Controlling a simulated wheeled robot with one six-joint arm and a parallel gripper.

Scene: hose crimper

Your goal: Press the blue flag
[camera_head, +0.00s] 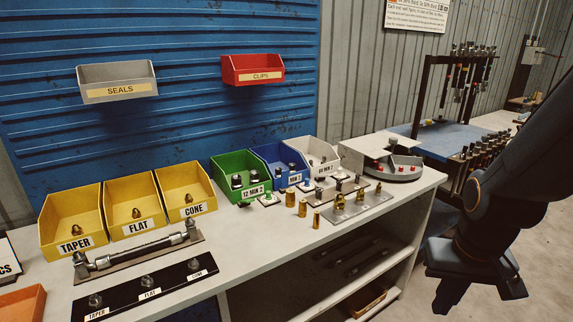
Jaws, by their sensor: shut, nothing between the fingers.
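I cannot make out a blue flag for certain. A blue bin (279,165) stands on the bench between a green bin (240,177) and a white bin (316,157). Small pale plates sit in front of these bins; the left one (268,199) carries a small green piece, and the others are too small to read. My gripper (477,283) hangs at the lower right, off the bench's right end, pointing down. It is shut and empty, well apart from the bins and plates.
Several brass fittings (303,208) stand upright near the bench's front edge. A round grey machine (392,168) is at the bench's right end. Yellow bins (131,208) and a black labelled strip (148,285) are at left. Open floor lies around my gripper.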

